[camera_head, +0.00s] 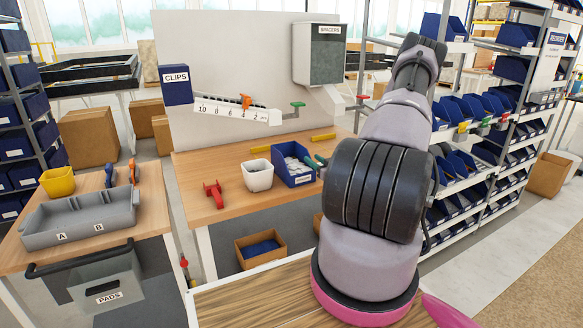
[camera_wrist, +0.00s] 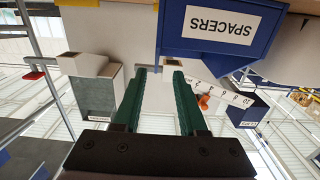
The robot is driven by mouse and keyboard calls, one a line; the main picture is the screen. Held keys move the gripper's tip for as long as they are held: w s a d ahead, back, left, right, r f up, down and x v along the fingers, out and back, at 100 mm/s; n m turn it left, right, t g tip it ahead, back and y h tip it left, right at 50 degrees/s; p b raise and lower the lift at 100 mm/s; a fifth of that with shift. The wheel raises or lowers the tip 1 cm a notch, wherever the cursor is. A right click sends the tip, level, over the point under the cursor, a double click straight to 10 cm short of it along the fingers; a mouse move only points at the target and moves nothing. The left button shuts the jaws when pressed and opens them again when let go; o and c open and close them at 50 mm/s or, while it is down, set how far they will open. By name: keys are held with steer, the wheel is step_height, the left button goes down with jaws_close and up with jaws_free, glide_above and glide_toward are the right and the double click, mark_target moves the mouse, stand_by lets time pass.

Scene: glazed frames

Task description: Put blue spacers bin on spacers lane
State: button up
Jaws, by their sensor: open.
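The blue spacers bin (camera_head: 284,172) stands on the wooden workbench and holds pale parts. In the upside-down wrist view the blue bin (camera_wrist: 212,50) shows its white SPACERS label at the top right. My gripper (camera_head: 316,161) has green fingers at the right side of the bin, partly hidden behind my arm. In the wrist view my gripper (camera_wrist: 159,71) is open, with nothing between its fingers; the bin is beyond the tips. I cannot tell whether a finger touches it. No lane labelled spacers can be read; the shelf rack (camera_head: 456,184) at right has sloped lanes with blue bins.
A white cup (camera_head: 258,177) stands just left of the bin, and a red clamp (camera_head: 214,194) further left. A grey SPACERS dispenser (camera_head: 319,62) hangs on the back panel. A cardboard box (camera_head: 261,259) is under the bench. A grey A/B tray (camera_head: 79,222) sits at left.

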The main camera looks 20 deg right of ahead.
mark_target(303, 149)
steer(key=w, duration=0.3)
steer(key=shift+w, duration=0.4)
steer(key=w, duration=0.5)
steer(key=shift+w+d+r, duration=0.15)
steer(key=shift+w+r, duration=0.15)
steer(key=shift+c, duration=0.3)
jaws_close()
stand_by(0.5)
